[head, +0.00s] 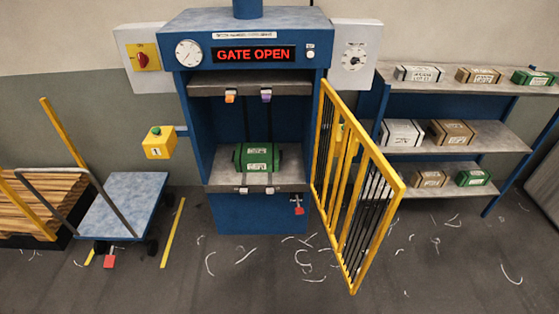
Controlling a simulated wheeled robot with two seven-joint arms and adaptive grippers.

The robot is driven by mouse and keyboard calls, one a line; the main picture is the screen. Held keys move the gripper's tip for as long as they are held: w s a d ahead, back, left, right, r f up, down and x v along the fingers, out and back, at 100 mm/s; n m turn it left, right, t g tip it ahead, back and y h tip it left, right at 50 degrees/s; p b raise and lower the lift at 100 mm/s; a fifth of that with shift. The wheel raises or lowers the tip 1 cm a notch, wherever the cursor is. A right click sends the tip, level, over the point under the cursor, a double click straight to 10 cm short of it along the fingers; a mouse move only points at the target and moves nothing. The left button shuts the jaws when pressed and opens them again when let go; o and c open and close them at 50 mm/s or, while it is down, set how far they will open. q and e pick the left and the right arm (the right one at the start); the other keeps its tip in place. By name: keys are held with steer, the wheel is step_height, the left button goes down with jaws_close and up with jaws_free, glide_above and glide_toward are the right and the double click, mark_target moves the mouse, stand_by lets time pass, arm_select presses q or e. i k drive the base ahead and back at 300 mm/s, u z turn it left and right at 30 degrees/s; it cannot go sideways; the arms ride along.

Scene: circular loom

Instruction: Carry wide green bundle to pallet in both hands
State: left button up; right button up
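A wide green bundle (257,158) with pale labels and dark bands rests on the grey bed (228,180) of a blue press (198,130). The press sign reads GATE OPEN. A slatted wooden pallet (42,202) lies at the far left and is partly cut off by the picture edge. Neither of my grippers is in view, and nothing touches the green bundle from outside the press.
A yellow barred gate (358,185) stands swung open, right of the press opening. A blue-topped cart (125,205) stands between pallet and press. A yellow button box (158,143) projects left of the press. Shelves (460,144) with several bundles stand right. White scraps litter the floor.

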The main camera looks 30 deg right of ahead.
mark_target(247, 157)
steer(key=z, duration=0.1)
steer(key=i, duration=1.6)
steer(key=z, duration=0.4)
